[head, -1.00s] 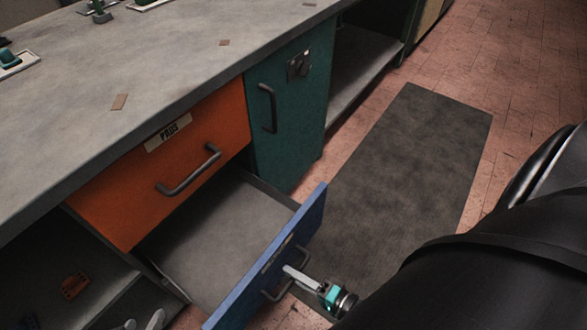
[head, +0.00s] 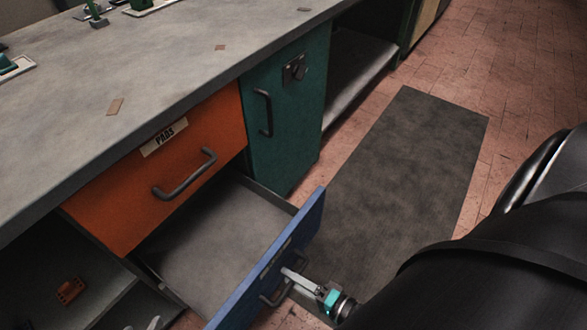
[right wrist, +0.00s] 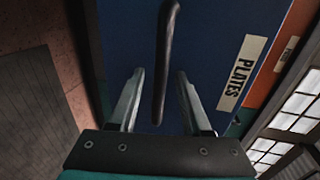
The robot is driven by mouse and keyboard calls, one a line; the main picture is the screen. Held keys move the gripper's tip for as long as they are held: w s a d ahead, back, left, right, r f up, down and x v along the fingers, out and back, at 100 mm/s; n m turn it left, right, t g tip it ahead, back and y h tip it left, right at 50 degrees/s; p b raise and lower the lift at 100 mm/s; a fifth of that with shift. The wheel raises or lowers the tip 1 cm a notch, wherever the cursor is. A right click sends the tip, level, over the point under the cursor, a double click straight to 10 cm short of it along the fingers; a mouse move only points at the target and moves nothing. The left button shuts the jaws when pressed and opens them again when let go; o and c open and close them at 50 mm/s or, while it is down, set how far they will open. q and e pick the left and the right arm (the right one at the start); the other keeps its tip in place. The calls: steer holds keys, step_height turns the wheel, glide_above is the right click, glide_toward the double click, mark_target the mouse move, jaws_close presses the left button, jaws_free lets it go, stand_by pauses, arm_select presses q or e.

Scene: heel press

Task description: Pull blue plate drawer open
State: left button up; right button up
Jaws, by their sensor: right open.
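The blue drawer (head: 262,276) stands pulled out from under the counter, and its empty grey inside (head: 215,235) shows. In the right wrist view its blue front (right wrist: 215,45) carries a label (right wrist: 242,72) reading PLATES. Its dark handle (right wrist: 166,60) lies between the two spread fingers of my right gripper (right wrist: 158,75). In the head view my right gripper (head: 290,280) is at this handle, open and not clamped on it. Pale tips at the bottom left edge may be my left gripper (head: 145,324); too little shows to tell its state.
An open shelf at lower left holds a small orange object (head: 70,290). A dark mat (head: 415,170) covers clear floor to the right.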

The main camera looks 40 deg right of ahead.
steer(key=shift+s, duration=0.1)
arm_select(q)
steer(key=s+a+g, duration=0.1)
steer(key=s+a+g+y+p, duration=0.1)
steer(key=s+a+p, duration=0.1)
steer(key=shift+f+g, duration=0.25)
steer(key=shift+g, duration=0.15)
arm_select(e)
steer(key=v, duration=1.5)
